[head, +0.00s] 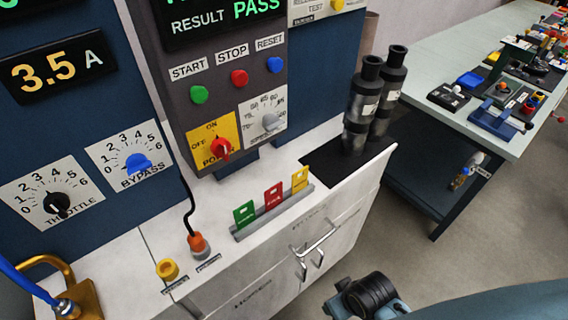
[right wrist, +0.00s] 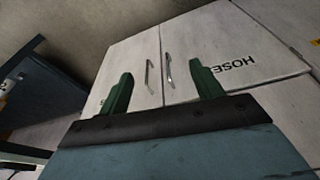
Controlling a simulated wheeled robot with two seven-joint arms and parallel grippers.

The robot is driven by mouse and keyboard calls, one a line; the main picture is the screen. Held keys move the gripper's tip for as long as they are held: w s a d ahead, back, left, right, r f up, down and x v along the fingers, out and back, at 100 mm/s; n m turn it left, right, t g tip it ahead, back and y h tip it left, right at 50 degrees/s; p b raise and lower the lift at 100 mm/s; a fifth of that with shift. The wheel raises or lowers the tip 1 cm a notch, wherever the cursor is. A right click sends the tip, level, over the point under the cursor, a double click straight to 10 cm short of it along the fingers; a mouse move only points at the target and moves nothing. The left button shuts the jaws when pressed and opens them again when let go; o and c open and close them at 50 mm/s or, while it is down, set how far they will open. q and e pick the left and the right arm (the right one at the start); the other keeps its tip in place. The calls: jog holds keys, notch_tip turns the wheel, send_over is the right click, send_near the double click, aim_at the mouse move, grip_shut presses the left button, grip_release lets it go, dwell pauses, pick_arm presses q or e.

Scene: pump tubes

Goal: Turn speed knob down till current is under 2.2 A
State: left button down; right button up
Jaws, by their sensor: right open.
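The speed knob (head: 271,121) is a grey dial on a white scale plate on the grey control panel. Its scale has marks around 70 to 90, too small to read its setting surely. The current display (head: 54,67) reads 3.5 A in amber at the upper left. My right gripper (right wrist: 161,70) shows in the right wrist view with its green fingers apart and nothing between them. It faces the white cabinet doors (right wrist: 130,62), away from the knob. My left gripper is out of view.
A red power knob (head: 220,148) sits left of the speed knob, with start, stop and reset buttons (head: 238,77) above. Black throttle (head: 57,204) and blue bypass (head: 137,163) knobs are on the left panel. Coloured tags (head: 273,193) and two dark cylinders (head: 362,105) stand on the counter.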

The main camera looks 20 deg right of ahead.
jog(key=w+r+t, duration=0.2)
jog(key=w+r, duration=0.1)
jog(key=r, duration=0.9)
jog(key=n+t+y, duration=0.2)
jog(key=t+y, duration=0.4)
jog(key=t, duration=0.6)
send_near(277, 126)
jog(key=x, duration=0.9)
jog(key=shift+w, duration=0.15)
jog(key=shift+c, duration=0.2)
jog(key=c, duration=0.9)
